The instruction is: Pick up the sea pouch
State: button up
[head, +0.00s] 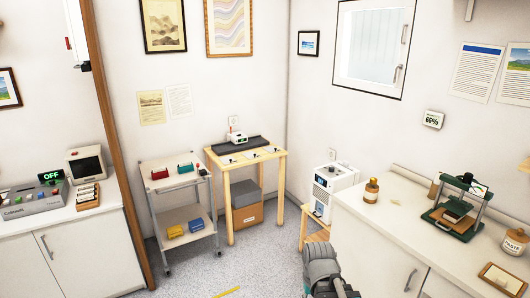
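No object is clearly recognisable as the sea pouch. On the trolley's lower shelf lie a small blue item (175,231) and a small yellow item (196,225). On its top shelf are a red item (160,173) and a green item (186,168). They are too small to tell whether any is a pouch. My grey arm end with my gripper (338,288) shows at the bottom edge, in front of the right counter and well apart from the trolley. Its fingers are partly cut off, so open or shut does not show.
The white wheeled trolley (182,211) stands left of a wooden table (245,161) with a box beneath. A white counter (400,243) on the right holds a bottle (371,190) and a green press (459,210).

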aim_at(271, 149)
jog(key=u, duration=0.15)
jog(key=i, duration=3.3)
jog(key=z, duration=0.25)
